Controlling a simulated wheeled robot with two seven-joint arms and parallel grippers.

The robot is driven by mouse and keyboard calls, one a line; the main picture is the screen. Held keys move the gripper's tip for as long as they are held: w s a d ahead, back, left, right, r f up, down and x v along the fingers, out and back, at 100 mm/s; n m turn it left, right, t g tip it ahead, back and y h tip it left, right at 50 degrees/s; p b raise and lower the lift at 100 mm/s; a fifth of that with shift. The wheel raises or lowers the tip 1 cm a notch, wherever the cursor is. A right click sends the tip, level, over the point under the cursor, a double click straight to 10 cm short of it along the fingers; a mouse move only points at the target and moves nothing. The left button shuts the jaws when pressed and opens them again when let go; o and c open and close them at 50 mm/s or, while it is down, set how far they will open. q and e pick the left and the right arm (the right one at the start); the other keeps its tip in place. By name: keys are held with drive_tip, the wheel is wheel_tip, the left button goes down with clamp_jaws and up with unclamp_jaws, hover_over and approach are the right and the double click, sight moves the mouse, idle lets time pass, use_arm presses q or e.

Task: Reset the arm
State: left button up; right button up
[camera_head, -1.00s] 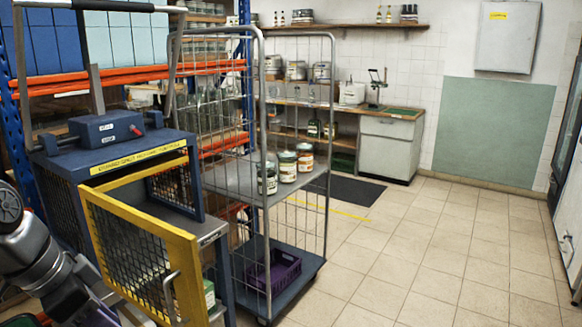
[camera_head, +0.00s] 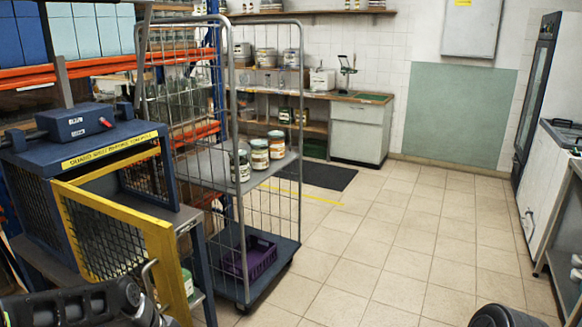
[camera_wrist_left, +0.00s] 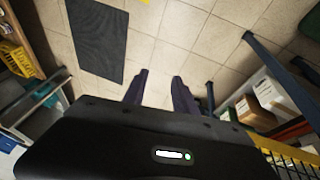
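My left gripper (camera_wrist_left: 160,82) shows in the left wrist view with its two dark fingers apart and only floor visible between them. It holds nothing. In the head view, dark parts of my left arm lie at the bottom left, in front of the yellow mesh door (camera_head: 118,240); the fingertips cannot be made out there. A dark rounded part at the bottom right edge of the head view may be my right arm. My right gripper is not in view.
The yellow door stands open on the blue cabinet (camera_head: 100,150), close to my left arm. A wire trolley (camera_head: 215,170) holds several jars (camera_head: 260,154) and a purple crate (camera_head: 250,258). Tiled floor (camera_head: 400,230) is clear in the middle. A counter (camera_head: 545,205) stands at right.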

use_arm(q)
drive_tip(key=s+d+f+n, duration=0.1)
drive_tip(key=s+d+f, duration=0.15)
drive_tip(key=f, duration=0.35)
drive_tip(key=s+d+f+n+g+p, duration=0.1)
drive_tip(key=s+d+f, duration=0.1)
drive_tip(key=d+f, duration=0.35)
drive_tip(key=s+d+f+n, duration=0.1)
drive_tip(key=s+f, duration=0.2)
drive_tip(key=f, duration=0.4)
drive_tip(key=s+d+f+n, duration=0.1)
drive_tip(key=s+d+f, duration=0.2)
drive_tip(key=s, duration=0.3)
drive_tip(key=s+d+f+n+h, duration=0.1)
drive_tip(key=s+d+f+n, duration=0.1)
drive_tip(key=s+f, duration=0.3)
drive_tip(key=shift+s+d+g+p, duration=0.35)
drive_tip(key=shift+s+d+g, duration=0.05)
drive_tip(key=shift+d, duration=0.25)
